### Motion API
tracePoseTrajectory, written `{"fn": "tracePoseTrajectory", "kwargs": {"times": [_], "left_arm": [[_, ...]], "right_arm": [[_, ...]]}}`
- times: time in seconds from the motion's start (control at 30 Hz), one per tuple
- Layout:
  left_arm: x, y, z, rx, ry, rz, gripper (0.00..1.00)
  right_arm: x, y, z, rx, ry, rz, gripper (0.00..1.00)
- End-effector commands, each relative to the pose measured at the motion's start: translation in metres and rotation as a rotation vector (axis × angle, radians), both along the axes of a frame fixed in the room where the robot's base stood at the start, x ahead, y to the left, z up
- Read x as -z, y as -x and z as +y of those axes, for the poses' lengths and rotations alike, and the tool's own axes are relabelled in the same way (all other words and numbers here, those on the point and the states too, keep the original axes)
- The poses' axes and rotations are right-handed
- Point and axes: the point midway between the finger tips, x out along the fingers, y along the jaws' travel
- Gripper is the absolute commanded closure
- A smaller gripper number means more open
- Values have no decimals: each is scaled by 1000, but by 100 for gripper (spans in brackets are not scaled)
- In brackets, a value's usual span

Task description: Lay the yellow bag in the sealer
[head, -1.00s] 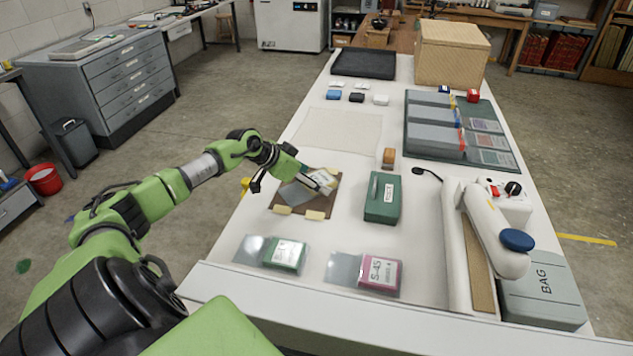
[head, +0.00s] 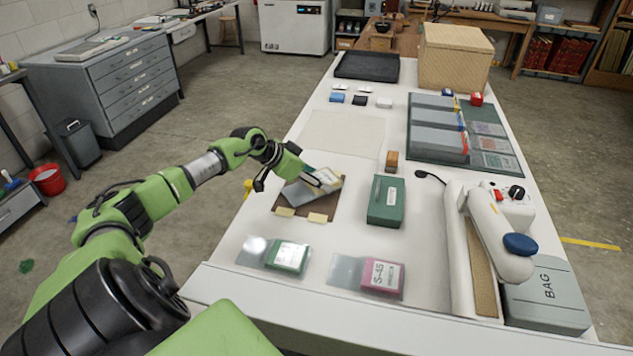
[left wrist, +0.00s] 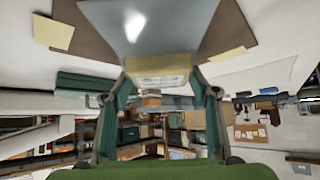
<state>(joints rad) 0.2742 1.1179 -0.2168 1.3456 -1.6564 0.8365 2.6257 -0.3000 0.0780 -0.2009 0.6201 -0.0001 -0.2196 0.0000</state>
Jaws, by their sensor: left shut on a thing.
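The yellow bag, a clear sleeve with a yellow labelled end, shows in the head view (head: 300,191) above a brown board (head: 318,208). My left gripper (head: 314,179) is shut on its yellow end. In the left wrist view the yellow end (left wrist: 160,66) sits between the fingers of my left gripper (left wrist: 163,88), and the clear part stretches away over the board. The bag looks tilted and slightly raised. The white sealer (head: 490,225), with a blue knob on its arm, stands at the right of the table. My right gripper is not in view.
A green box (head: 386,202) stands between the board and the sealer. A green bag (head: 287,257) and a pink bag (head: 381,277) lie at the front. A grey BAG bin (head: 548,293) is beside the sealer. A pale mat (head: 342,134) lies behind, bare.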

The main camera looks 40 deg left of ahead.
Motion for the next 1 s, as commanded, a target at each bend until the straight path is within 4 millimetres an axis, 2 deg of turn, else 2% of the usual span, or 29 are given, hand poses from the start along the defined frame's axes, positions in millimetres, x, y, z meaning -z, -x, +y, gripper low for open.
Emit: {"fn": "tracePoseTrajectory", "kwargs": {"times": [0.1,0.17,0.3,0.4,0.73,0.87,1.0], "left_arm": [[-21,-1,1,1,-4,-4,70],[-27,8,9,-2,-9,2,70],[-59,28,27,-1,-12,5,70],[-75,38,36,0,-11,7,70],[-91,56,52,-1,2,2,70],[-100,70,64,-4,4,0,70],[-107,83,78,-3,2,-3,70]], "right_arm": [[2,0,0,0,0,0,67],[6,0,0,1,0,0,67],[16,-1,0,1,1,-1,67],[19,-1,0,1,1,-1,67],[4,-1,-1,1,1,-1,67],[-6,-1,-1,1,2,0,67],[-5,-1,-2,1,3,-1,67]]}}
